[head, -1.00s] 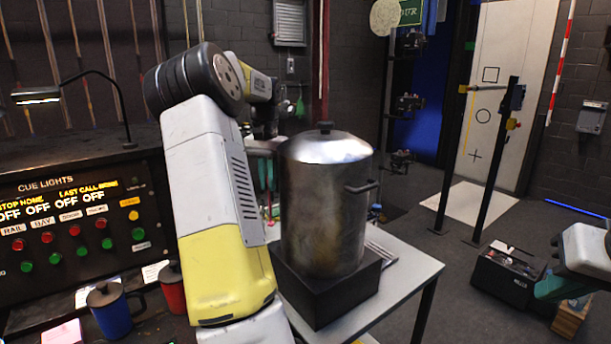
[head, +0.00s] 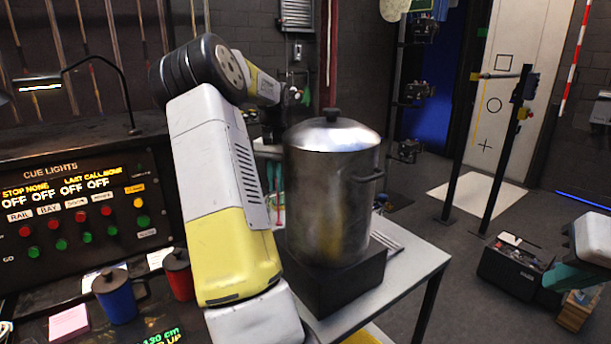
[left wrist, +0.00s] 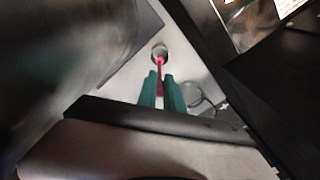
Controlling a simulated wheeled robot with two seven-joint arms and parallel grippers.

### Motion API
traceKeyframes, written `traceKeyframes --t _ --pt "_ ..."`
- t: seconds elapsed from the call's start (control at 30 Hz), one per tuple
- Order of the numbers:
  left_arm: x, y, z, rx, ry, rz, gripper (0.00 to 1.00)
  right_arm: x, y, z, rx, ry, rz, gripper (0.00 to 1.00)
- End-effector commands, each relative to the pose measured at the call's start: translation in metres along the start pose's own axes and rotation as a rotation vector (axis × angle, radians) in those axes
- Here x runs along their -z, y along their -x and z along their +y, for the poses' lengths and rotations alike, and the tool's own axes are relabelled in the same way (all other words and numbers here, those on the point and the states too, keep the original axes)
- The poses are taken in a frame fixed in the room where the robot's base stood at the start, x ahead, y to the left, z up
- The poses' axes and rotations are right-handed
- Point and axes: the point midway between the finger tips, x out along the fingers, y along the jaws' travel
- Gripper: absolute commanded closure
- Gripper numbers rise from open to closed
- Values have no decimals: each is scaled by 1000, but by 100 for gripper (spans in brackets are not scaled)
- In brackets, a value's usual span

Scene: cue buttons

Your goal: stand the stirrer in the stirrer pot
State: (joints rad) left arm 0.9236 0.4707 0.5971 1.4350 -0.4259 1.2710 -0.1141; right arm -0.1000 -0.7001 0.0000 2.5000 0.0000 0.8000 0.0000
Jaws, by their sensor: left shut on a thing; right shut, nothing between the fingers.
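My left gripper (left wrist: 161,90) is shut on the stirrer, a thin red stick (left wrist: 160,77), between its green fingers. In the left wrist view the stirrer's far end overlaps a small round grey pot (left wrist: 160,49), seemingly the stirrer pot, on the pale table. I cannot tell whether the tip is inside it or above it. In the head view, the left gripper (head: 274,183) shows partly between my arm and the big urn, fingers down, with a bit of red below it. My right gripper (head: 563,278) is at the right edge, shut and empty.
A large metal urn (head: 330,195) on a black block (head: 345,284) stands close beside the left gripper. The small table (head: 408,262) ends at the right. A cue light panel (head: 75,200), blue mug (head: 116,300) and red mug (head: 178,275) are at the left.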

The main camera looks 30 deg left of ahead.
Motion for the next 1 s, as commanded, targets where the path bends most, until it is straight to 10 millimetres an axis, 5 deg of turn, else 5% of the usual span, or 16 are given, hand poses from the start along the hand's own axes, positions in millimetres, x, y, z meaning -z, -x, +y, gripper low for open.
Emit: traceKeyframes --t 1.0 --pt "0 -81 0 -1 -1 -1 100 0 0 0 0 0 0 100"
